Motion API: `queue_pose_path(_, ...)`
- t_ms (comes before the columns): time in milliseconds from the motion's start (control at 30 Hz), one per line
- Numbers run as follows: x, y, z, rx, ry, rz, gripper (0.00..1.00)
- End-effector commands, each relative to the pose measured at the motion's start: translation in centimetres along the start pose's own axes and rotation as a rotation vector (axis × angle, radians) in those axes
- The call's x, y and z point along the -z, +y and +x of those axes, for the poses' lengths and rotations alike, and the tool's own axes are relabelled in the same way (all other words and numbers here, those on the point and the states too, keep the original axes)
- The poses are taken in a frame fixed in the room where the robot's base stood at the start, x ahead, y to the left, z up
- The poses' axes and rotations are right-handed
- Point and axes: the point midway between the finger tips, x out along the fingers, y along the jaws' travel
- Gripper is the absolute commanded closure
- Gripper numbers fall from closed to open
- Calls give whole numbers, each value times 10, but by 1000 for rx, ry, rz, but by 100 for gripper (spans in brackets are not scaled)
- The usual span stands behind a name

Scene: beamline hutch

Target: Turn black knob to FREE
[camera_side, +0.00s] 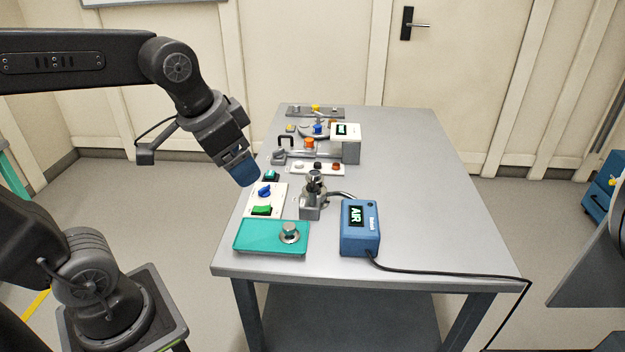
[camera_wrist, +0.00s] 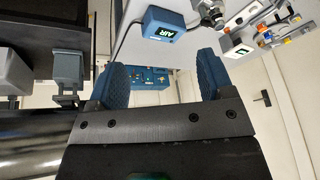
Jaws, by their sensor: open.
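A small black knob (camera_side: 318,166) sits on a white strip panel (camera_side: 341,171) near the middle of the table, between a pale knob (camera_side: 299,166) and a brownish-red knob (camera_side: 336,167). Its pointer and any FREE label are too small to read. My gripper (camera_side: 242,171) hangs above the table's left edge, left of the panel and apart from it, with blue fingers angled down. In the wrist view the gripper (camera_wrist: 160,75) shows two blue fingers spread wide with nothing between them. I cannot pick out the black knob in the wrist view.
The table (camera_side: 410,190) is free on its right side. A blue AIR box (camera_side: 360,232), a metal post fixture (camera_side: 311,200), a teal tray (camera_side: 265,247) and a panel with a blue knob (camera_side: 265,190) stand in front. A white display box (camera_side: 346,146) stands behind.

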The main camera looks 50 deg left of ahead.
Motion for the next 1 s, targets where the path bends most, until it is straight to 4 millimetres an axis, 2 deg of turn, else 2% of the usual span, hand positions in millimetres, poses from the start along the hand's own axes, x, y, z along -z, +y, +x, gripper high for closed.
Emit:
queue_pose_path(33,20,-8,4,-1,-37,41,26)
queue_pose_path(100,44,-19,10,-7,-77,106,26)
queue_pose_path(267,96,-47,35,-33,-166,252,26)
queue_pose_path(400,134,-73,68,-73,-239,378,26)
queue_pose_path(500,154,-93,97,-110,-286,463,26)
queue_pose_path(700,176,-121,144,-175,-344,589,26)
queue_pose_path(833,180,-130,158,-195,-358,626,26)
queue_pose_path(1000,178,-131,170,-201,-362,637,26)
